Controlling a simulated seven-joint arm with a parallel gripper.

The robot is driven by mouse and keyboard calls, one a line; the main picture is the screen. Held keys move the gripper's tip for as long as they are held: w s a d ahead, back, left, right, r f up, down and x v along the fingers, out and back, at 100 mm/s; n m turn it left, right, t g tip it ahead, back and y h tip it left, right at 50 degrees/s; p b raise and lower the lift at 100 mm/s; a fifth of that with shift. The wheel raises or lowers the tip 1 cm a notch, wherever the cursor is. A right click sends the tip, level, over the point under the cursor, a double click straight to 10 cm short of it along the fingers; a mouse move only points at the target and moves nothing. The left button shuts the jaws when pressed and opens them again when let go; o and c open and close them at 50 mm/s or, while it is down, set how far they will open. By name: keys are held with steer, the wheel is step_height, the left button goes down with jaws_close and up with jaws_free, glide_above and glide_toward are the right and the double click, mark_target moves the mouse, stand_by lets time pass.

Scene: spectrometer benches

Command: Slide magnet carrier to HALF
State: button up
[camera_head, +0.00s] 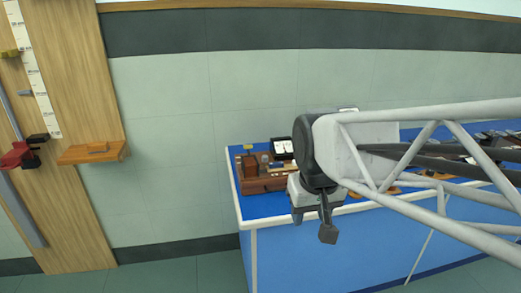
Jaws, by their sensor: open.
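My gripper (327,222) hangs down in front of the near edge of the blue bench and is empty. It is small in view, with its dark fingers partly overlapping. I cannot make out for sure which thing is the magnet carrier, and no HALF mark can be read. A brown wooden apparatus (262,185) with small posts on top stands on the left end of the blue bench (290,208), just left of my gripper. My arm hides part of the bench behind it.
A dark-framed panel (282,147) stands behind the apparatus. More small items lie along the bench at right, partly behind my arm. At left, a tall wooden board (75,60) carries a scale, a red clamp (20,156) and a small shelf (93,152). Floor between is clear.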

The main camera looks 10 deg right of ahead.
steer(key=w+d+g, duration=0.1)
steer(key=w+d, duration=0.2)
steer(key=w, duration=1)
steer(key=w+d, duration=0.3)
steer(key=w, duration=1.1)
steer(key=shift+g, duration=0.7)
steer(key=w+d+f, duration=0.3)
steer(key=w+f, duration=0.1)
steer(key=w, duration=0.4)
steer(key=w+d+f, duration=0.3)
steer(key=w+f, duration=0.1)
steer(key=w, duration=0.3)
steer(key=w+d+f, duration=0.3)
steer(key=w, duration=0.5)
steer(key=shift+w+f, duration=0.35)
steer(key=shift+f, duration=0.05)
steer(key=shift+w+d+f, duration=0.15)
steer(key=shift+w+f, duration=0.1)
steer(key=shift+w, duration=0.1)
steer(key=shift+f, duration=0.1)
steer(key=shift+f, duration=3.8)
jaws_close()
